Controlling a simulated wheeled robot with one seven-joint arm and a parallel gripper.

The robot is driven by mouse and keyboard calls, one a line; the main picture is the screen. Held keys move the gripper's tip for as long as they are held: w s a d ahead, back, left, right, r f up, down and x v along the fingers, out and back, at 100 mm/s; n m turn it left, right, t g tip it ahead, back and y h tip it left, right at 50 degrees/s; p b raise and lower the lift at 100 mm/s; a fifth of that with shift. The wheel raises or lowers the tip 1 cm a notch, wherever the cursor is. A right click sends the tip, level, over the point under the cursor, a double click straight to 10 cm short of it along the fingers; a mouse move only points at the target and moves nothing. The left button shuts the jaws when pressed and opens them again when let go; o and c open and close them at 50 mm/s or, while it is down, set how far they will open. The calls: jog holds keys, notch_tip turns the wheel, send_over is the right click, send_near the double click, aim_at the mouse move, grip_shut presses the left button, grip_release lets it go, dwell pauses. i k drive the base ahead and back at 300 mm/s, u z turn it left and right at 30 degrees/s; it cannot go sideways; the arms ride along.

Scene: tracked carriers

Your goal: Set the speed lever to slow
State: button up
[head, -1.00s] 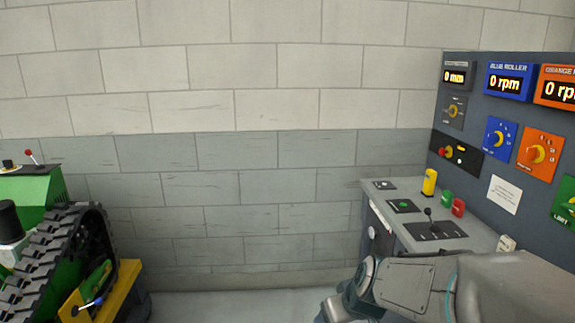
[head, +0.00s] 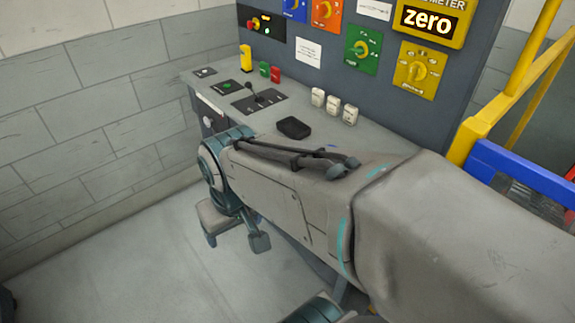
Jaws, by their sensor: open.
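No lever in the head view carries a readable speed or slow label. A small black lever (head: 249,90) stands up from a dark plate (head: 262,103) on the grey control desk (head: 372,141). I cannot tell whether it is the speed lever. My gripper (head: 236,237) hangs at the end of my arm, below and in front of the desk's near edge. Its fingers are apart and empty, and it touches nothing that I can see. My arm hides part of the desk's front.
An upright panel with colored dials, including a green one (head: 361,49) and a yellow one (head: 419,70), rises behind the desk. White switches (head: 333,105) and a black pad (head: 293,127) are on the desk. Yellow railing (head: 513,80) stands right.

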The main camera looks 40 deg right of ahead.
aim_at(248, 85)
jog(key=u, duration=0.2)
jog(key=i, duration=0.85)
jog(key=z, duration=0.2)
